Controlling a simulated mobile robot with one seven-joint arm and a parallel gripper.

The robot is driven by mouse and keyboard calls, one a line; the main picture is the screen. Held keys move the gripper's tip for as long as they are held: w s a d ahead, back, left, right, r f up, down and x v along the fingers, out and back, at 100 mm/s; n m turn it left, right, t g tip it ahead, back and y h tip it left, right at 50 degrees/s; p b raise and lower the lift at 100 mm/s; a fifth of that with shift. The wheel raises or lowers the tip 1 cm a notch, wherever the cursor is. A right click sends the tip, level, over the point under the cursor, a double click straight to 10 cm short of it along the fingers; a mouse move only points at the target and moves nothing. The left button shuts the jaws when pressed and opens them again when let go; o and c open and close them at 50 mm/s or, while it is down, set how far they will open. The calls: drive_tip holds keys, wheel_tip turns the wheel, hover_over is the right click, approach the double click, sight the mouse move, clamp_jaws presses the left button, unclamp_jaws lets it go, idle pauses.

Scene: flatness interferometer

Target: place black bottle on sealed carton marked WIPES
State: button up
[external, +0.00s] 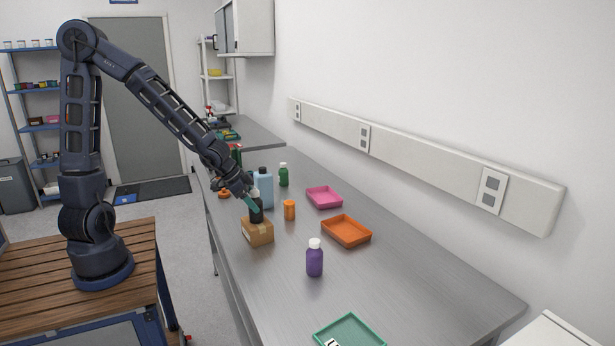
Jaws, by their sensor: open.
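The black bottle (257,214) stands upright at the top of a brown carton (258,235) on the metal bench; it appears to rest on the carton. The carton's lettering is too small to read. My gripper (251,203) is open at the bottle's upper part, with a teal finger in front of it. The bottle's top is partly hidden by my gripper, and I cannot tell whether the fingers touch it.
A light blue bottle (264,190), a green bottle (283,175) and an orange bottle (290,210) stand behind and beside the carton. A pink tray (324,205), an orange tray (369,238) and a purple bottle (314,262) are to the right. A green tray (372,341) lies in front.

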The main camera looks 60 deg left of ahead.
drive_tip(key=shift+v, duration=2.3)
drive_tip(key=shift+d+v, duration=0.5)
drive_tip(key=shift+v, duration=2.45)
drive_tip(key=s+a+f+n+g+y, duration=0.1)
drive_tip(key=s+a+f+g+y, duration=0.4)
drive_tip(key=f, duration=0.5)
drive_tip(key=s+a+r+n+t+h, duration=0.1)
drive_tip(key=s+r, duration=0.8)
drive_tip(key=s+a+r+n+t+h, duration=0.1)
drive_tip(key=s+a+r+t+h, duration=0.1)
drive_tip(key=s+r, duration=0.7)
drive_tip(key=shift+s+a+n, duration=0.3)
drive_tip(key=shift+s+a, duration=0.05)
drive_tip(key=shift+s, duration=0.1)
